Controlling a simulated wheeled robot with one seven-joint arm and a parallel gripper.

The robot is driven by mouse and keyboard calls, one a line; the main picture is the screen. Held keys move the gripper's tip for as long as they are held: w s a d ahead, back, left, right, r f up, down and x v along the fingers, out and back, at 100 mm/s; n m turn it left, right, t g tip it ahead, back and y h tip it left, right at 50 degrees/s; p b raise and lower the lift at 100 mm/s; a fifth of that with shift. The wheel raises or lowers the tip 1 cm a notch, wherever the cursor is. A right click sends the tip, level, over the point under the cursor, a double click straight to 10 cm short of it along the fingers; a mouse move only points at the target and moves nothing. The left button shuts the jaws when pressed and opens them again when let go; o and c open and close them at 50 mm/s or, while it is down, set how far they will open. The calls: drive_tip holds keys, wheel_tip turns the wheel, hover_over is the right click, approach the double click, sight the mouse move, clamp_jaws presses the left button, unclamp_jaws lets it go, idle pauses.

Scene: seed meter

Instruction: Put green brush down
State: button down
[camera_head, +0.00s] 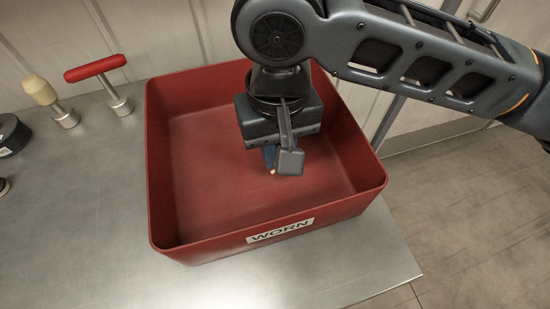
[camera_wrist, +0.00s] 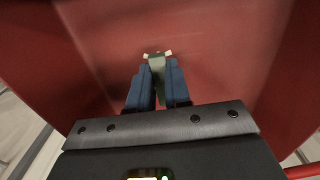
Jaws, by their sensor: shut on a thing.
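My gripper (camera_head: 271,158) is inside the red bin labelled WORN (camera_head: 215,240), pointing down near the bin's middle. In the wrist view, my gripper (camera_wrist: 157,68) has its two blue fingers shut on the green brush (camera_wrist: 157,66). The brush is a small pale green piece between the fingers, with light tips at its far end. The red bin floor (camera_wrist: 200,35) lies beyond it. In the head view the brush is mostly hidden behind the gripper. I cannot tell whether it touches the bin floor.
The bin stands on a metal table (camera_head: 95,200). A red T-handled tool (camera_head: 100,75) and a cream-knobbed tool (camera_head: 45,95) stand left of the bin. A dark round object (camera_head: 10,135) sits at the left edge. The bin floor around the gripper looks empty.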

drive_tip(key=shift+f, duration=1.9)
drive_tip(key=shift+f, duration=0.1)
drive_tip(key=c, duration=1.1)
unclamp_jaws()
wheel_tip(320, 180, up, 12)
drive_tip(key=shift+r, duration=0.1)
